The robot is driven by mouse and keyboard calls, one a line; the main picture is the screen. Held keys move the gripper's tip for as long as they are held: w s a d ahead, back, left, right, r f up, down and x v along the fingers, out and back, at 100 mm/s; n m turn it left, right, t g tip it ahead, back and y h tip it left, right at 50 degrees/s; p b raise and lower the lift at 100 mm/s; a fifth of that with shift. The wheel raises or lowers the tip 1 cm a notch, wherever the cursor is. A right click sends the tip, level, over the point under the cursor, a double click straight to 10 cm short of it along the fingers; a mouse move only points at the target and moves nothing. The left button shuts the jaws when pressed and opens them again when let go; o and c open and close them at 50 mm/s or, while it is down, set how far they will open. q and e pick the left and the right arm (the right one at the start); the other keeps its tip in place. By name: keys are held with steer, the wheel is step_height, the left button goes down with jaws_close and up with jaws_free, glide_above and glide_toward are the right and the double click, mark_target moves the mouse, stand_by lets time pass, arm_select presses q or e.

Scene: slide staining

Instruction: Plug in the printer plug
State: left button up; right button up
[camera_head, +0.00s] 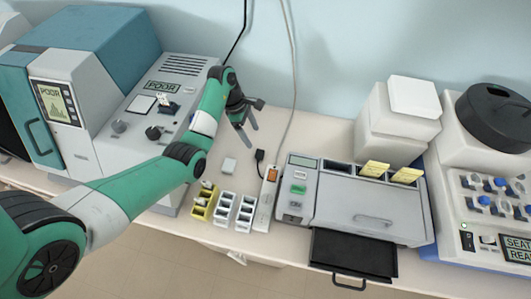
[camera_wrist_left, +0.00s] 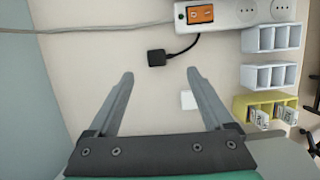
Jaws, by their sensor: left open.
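A small black plug (camera_head: 259,156) lies on the bench beside the top end of a white power strip (camera_head: 264,205). In the left wrist view the plug (camera_wrist_left: 156,57) lies just past the fingertips, between their lines, with a short black cord running toward the strip (camera_wrist_left: 235,14). The strip has an orange switch (camera_wrist_left: 200,14) and round sockets. My left gripper (camera_head: 254,138) is open and empty above the bench, behind the plug; it also shows in the wrist view (camera_wrist_left: 160,73). The grey machine (camera_head: 408,218), perhaps the printer, stands right of the strip. My right gripper is not in view.
A yellow rack (camera_head: 201,210) and two white racks (camera_head: 223,209) stand left of the strip. A small white square (camera_head: 229,165) lies behind them. A grey cable (camera_head: 293,60) runs down the wall. A black tray (camera_head: 352,255) juts out at the front edge.

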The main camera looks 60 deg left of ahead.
arm_select(q)
steer(key=shift+s+a+f, duration=0.25)
steer(key=shift+s+a, duration=0.1)
steer(key=shift+a, duration=0.25)
steer(key=b, duration=0.2)
glide_above(260, 153)
steer(key=s+a, duration=0.1)
steer(key=s, duration=0.1)
steer(key=shift+w+a+f, duration=0.1)
steer(key=shift+f, duration=1.45)
steer(key=shift+w+a+f, duration=0.1)
steer(key=shift+f, duration=1.45)
steer(key=b+x, duration=0.1)
steer(key=x, duration=0.4)
steer(key=shift+w+f+b, duration=0.1)
steer(key=shift+b, duration=0.25)
